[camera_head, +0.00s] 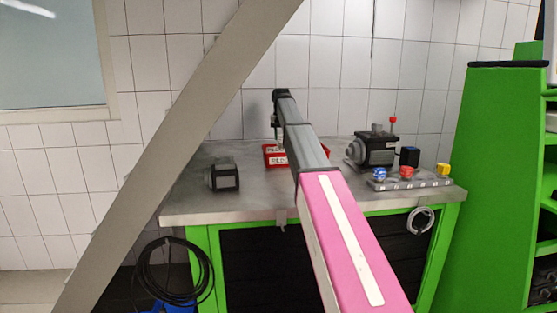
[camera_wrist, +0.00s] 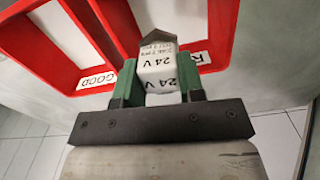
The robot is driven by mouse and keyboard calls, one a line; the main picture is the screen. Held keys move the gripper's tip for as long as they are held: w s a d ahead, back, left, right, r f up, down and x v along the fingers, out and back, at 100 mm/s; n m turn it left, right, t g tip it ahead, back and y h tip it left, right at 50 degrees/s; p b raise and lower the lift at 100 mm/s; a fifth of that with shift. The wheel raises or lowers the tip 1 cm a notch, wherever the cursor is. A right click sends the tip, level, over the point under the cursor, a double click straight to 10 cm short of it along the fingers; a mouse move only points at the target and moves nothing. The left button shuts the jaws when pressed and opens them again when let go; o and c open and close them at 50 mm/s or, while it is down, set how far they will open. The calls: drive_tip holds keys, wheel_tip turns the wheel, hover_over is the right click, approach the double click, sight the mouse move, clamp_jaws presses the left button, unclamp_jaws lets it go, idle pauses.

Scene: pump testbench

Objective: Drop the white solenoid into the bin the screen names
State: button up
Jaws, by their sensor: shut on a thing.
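My gripper (camera_wrist: 158,82) is shut on the white solenoid (camera_wrist: 158,62), which shows "24 V" print and a dark grey end between the green fingers. In the wrist view the solenoid appears over the inner left part of a red bin (camera_wrist: 215,20) whose label starts with "R"; the rest is hidden. A second red bin (camera_wrist: 22,62), labelled "GOOD", lies to its left. The solenoid's height above the bins is unclear. In the head view the red bins (camera_head: 322,158) sit at the back middle of the bench, partly behind my arm. No readable screen is in view.
The metal bench (camera_head: 240,205) also carries a dark motor-like block (camera_head: 224,175) at left. A pump unit (camera_head: 375,150) and a strip of coloured buttons (camera_head: 410,182) stand at right. A green cabinet (camera_head: 490,150) rises beyond the bench's right end.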

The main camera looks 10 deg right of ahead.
drive_tip(key=shift+f, duration=1.3)
drive_tip(key=o, duration=1.1)
drive_tip(key=shift+r, duration=0.1)
